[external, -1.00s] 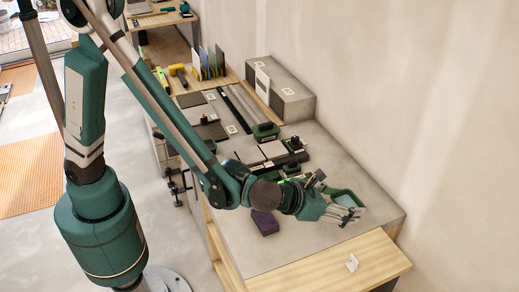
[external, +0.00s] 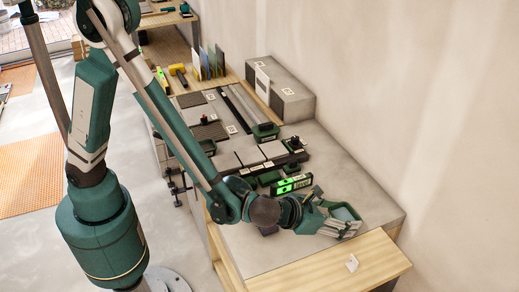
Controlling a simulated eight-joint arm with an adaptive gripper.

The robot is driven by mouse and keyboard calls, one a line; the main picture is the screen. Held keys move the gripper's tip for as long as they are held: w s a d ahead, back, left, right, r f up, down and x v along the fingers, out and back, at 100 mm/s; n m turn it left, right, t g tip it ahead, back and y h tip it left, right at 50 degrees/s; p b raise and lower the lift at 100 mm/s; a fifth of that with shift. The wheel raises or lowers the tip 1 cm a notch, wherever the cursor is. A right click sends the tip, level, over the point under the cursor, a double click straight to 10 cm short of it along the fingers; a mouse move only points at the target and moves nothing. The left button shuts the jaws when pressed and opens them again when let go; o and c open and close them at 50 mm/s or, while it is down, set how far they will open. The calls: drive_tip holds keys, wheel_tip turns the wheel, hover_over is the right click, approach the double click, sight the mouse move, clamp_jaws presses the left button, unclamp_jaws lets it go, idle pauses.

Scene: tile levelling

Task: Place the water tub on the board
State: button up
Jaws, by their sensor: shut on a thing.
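The water tub (external: 347,212) is a small teal open tub near the right end of the grey worktop. My gripper (external: 343,228) is at its near side, shut on it, and hides part of it. I cannot tell whether the tub touches the worktop.
A level (external: 291,185) with a bright green face stands behind my wrist. Dark bars and grey tiles (external: 250,155) lie farther back. A grey box (external: 283,92) stands by the wall.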

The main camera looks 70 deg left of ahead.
drive_tip(key=shift+f, duration=0.7)
drive_tip(key=shift+f, duration=0.1)
drive_tip(key=o, duration=1)
drive_tip(key=shift+o, duration=0.2)
drive_tip(key=shift+s+r, duration=0.15)
drive_tip(key=shift+r, duration=0.05)
drive_tip(key=p+v, duration=0.1)
drive_tip(key=v, duration=1)
drive_tip(key=shift+s+p, duration=0.35)
drive_tip(key=shift+p, duration=0.05)
drive_tip(key=shift+r, duration=0.15)
